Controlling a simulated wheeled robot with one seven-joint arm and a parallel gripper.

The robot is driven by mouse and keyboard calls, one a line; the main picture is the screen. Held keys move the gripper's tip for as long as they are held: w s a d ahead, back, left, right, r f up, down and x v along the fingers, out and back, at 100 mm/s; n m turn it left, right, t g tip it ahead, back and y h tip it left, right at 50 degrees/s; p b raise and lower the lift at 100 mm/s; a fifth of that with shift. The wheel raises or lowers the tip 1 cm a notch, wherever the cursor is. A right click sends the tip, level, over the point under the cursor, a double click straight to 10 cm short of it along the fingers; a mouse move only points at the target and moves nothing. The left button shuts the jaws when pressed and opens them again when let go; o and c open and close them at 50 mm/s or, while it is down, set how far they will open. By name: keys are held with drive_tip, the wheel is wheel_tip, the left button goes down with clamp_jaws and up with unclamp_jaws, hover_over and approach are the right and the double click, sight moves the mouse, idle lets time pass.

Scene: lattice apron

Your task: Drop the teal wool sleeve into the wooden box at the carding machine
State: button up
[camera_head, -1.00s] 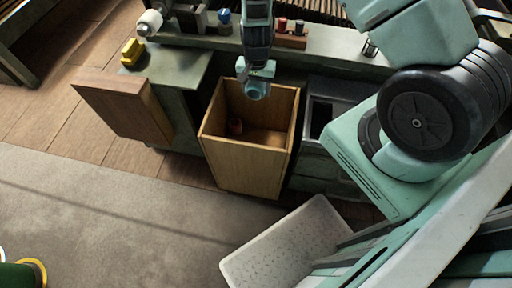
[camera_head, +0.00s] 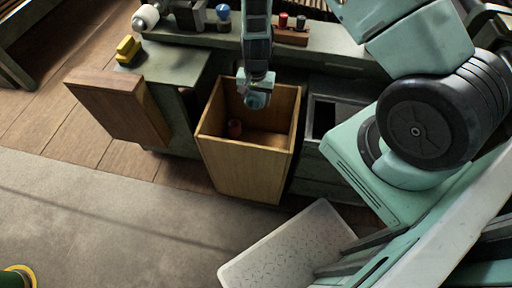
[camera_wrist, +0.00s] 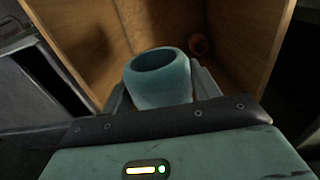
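The teal wool sleeve (camera_head: 257,101) is a short hollow cylinder. It sits between the fingers of my gripper (camera_head: 257,88), just inside the open top of the wooden box (camera_head: 243,172), near the back wall. In the wrist view the sleeve (camera_wrist: 160,82) is upright with its round opening showing, and a finger of my gripper (camera_wrist: 163,88) is on each side of it. The box interior (camera_wrist: 150,25) lies beyond and below. My gripper is shut on the sleeve.
A reddish-brown round item (camera_head: 235,128) lies inside the box; it also shows in the wrist view (camera_wrist: 199,44). A brown wooden panel (camera_head: 120,108) stands at the left. A pale perforated tray (camera_head: 290,245) is in front. Spools (camera_head: 290,30) stand on the bench behind.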

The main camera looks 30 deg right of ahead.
drive_tip(key=o, duration=0.5)
drive_tip(key=shift+r, duration=0.15)
wheel_tip(320, 180, up, 17)
drive_tip(key=p, duration=0.2)
idle(0.3)
